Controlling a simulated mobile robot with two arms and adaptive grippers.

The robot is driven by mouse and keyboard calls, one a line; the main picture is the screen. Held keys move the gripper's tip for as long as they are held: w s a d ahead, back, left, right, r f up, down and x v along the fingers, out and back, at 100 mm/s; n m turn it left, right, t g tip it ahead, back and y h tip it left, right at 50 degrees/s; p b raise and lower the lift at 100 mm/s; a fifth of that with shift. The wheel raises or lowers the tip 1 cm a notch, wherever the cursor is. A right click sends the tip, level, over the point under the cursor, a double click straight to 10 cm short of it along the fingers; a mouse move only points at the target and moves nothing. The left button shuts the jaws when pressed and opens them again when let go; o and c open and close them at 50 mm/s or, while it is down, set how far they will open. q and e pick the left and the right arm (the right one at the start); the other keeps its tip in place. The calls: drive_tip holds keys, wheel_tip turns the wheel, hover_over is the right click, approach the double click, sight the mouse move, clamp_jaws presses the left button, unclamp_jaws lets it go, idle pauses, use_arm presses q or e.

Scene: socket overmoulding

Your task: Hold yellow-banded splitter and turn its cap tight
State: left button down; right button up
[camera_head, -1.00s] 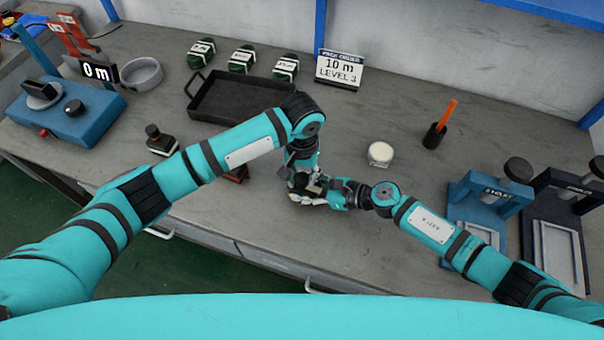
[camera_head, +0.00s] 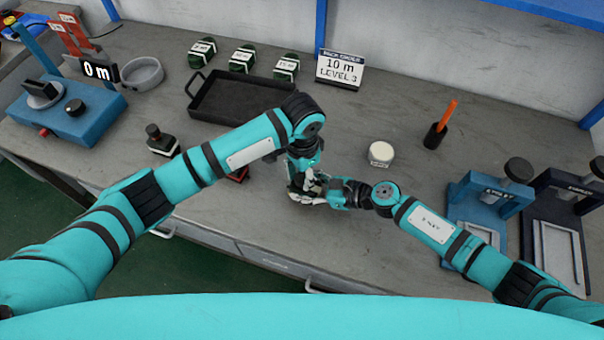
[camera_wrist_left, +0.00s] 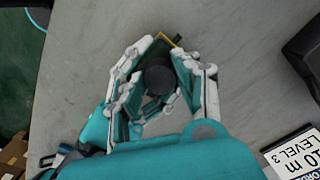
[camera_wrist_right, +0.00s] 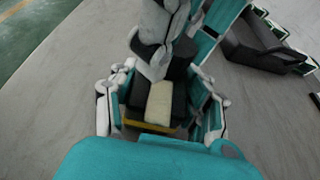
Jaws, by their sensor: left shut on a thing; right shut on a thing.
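The yellow-banded splitter is a dark block with a pale label (camera_wrist_right: 160,103) and a yellow band (camera_wrist_right: 148,127) in the right wrist view. My right gripper (camera_wrist_right: 160,112) is shut on its body, with a finger on each side. Its round black cap (camera_wrist_left: 158,78) shows in the left wrist view, with my left gripper (camera_wrist_left: 155,85) closed around it from above. In the head view both grippers meet just above the table, left (camera_head: 303,180) over right (camera_head: 318,194), and mostly hide the splitter. Whether the cap is seated fully cannot be seen.
A black tray (camera_head: 222,117) lies behind my left arm, with several green coils beyond. Another red-edged part (camera_head: 238,175) is partly hidden by my left arm. A white round container (camera_head: 380,154) and blue press (camera_head: 490,200) are right.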

sight(303, 177)
use_arm(q)
drive_tip(key=shift+d+r+m, duration=0.2)
drive_tip(key=shift+m, duration=0.7)
drive_tip(key=c, duration=1.1)
unclamp_jaws()
drive_tip(key=shift+c, duration=0.2)
drive_tip(key=shift+o, duration=1.1)
drive_tip(key=shift+f, duration=0.1)
drive_tip(key=shift+a, duration=0.1)
wheel_tip(303, 177, up, 12)
